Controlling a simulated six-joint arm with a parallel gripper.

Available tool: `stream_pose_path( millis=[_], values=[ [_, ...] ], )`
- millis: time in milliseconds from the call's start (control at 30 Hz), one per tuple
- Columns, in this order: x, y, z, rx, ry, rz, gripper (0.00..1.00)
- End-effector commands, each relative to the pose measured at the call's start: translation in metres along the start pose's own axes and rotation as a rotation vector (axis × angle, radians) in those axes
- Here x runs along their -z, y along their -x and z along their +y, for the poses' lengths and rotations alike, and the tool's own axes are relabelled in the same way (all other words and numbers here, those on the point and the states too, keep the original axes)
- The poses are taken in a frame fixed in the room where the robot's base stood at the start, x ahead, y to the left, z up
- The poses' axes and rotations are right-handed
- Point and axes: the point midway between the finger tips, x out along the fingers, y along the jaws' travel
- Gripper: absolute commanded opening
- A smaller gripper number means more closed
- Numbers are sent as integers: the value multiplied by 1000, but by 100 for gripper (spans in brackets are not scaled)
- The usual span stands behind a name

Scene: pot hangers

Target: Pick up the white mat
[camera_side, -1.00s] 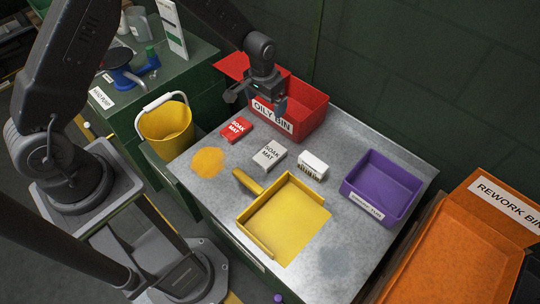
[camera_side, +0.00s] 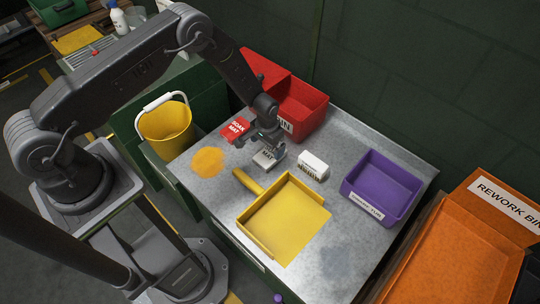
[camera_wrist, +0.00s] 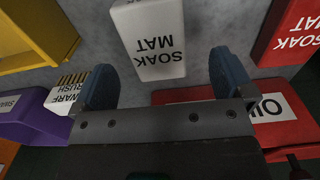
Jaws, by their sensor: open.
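The white soak mat (camera_side: 266,158) is a small white block lettered "SOAK MAT", lying on the metal bench top. In the side view my gripper (camera_side: 270,145) is right over it and hides part of it. In the wrist view the white mat (camera_wrist: 148,38) lies ahead of and between the two blue-grey fingertips. My gripper (camera_wrist: 165,80) is open, with nothing between its fingers. I cannot tell the exact height of the fingers above the mat.
A red soak mat (camera_side: 236,129) lies just left of the gripper, and a white brush (camera_side: 313,166) lies to the right. The red bin (camera_side: 303,107) stands behind. A yellow dustpan (camera_side: 284,220), purple bin (camera_side: 382,187) and orange spill (camera_side: 208,162) are also on the bench.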

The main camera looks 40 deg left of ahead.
Motion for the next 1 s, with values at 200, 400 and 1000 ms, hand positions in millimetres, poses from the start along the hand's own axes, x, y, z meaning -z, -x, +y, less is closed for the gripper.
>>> stream_pose_path(
  millis=[200,400,1000],
  values=[
    [0,-27,6,0,-1,-2,100],
    [1,-49,7,-2,-1,1,100],
    [1,-51,7,-2,0,1,68]
  ],
)
